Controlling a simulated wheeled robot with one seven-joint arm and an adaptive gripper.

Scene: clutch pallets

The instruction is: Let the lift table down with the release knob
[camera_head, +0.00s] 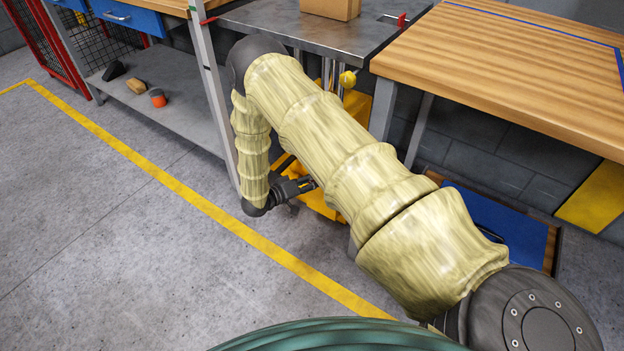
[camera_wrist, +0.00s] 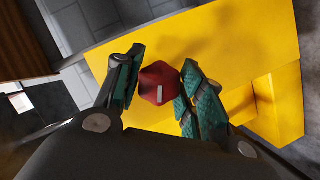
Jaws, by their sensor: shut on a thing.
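The lift table has a dark steel top (camera_head: 300,27) carried on bright upright columns, with yellow parts (camera_head: 318,200) low down behind my arm. In the wrist view a red faceted knob (camera_wrist: 158,84) with a short white mark sits in front of a yellow panel (camera_wrist: 220,50) of the table. My gripper (camera_wrist: 160,88) has its green-padded fingers on both sides of this knob and is shut on it. In the head view my gripper (camera_head: 306,185) points right at the yellow base, and the red knob is hidden there.
A cardboard box (camera_head: 330,8) stands on the steel top. A wooden workbench (camera_head: 500,70) is close on the right. A yellow ball (camera_head: 347,79) sticks out under the top. A grey shelf (camera_head: 165,85) at left holds small objects. The floor (camera_head: 130,230) at left is clear.

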